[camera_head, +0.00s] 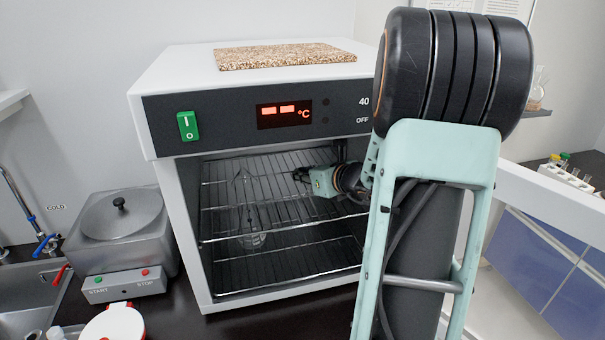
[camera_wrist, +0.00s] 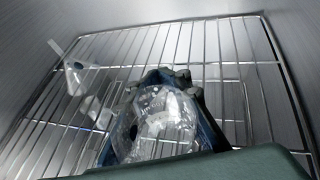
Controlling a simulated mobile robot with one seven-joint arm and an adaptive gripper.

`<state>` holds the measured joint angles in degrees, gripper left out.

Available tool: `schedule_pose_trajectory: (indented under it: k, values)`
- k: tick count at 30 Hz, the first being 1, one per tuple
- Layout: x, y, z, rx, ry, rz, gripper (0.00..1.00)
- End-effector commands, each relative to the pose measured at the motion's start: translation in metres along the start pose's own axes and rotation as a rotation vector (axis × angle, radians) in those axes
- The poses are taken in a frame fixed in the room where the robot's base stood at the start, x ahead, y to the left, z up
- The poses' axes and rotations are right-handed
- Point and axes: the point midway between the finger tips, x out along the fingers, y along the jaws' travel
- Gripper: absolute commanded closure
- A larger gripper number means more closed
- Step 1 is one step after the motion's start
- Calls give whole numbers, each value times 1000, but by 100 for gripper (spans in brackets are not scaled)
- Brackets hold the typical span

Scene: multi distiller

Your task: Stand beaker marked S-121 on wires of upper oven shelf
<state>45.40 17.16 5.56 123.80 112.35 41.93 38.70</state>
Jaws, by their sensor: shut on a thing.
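My gripper (camera_head: 300,175) reaches into the open oven (camera_head: 190,230) from the right, just above the upper wire shelf (camera_head: 225,220). In the wrist view my gripper (camera_wrist: 165,88) is shut on a clear glass beaker (camera_wrist: 155,130) with white markings; I cannot read S-121 on it. The beaker is between the dark fingers, over the shelf wires (camera_wrist: 240,65); I cannot tell whether its base touches them. In the head view the held beaker is too faint to make out. The oven's lower shelf (camera_head: 280,275) lies beneath.
A clear conical flask (camera_head: 243,185) stands in the oven left of my gripper; glass also shows at left in the wrist view (camera_wrist: 75,80). Another glass vessel (camera_head: 252,238) shows lower. The oven's side walls are close. A grey bath (camera_head: 120,220) stands outside left.

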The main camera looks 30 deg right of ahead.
Motion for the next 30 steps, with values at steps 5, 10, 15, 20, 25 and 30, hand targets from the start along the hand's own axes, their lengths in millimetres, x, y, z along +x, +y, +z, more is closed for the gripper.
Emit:
schedule_pose_trajectory:
  k: [5, 10, 15, 20, 25, 30]
  values:
    - [2, 0, -3, -1, 0, 0, 100]
    - [1, 0, -3, 0, 1, 0, 71]
    - [1, 0, -3, 0, 1, 0, 62]
    - [1, 0, -2, 0, 1, 0, 62]
    - [-5, -1, 1, -1, 0, -2, 62]
    - [-32, -1, 1, -1, -1, -3, 62]
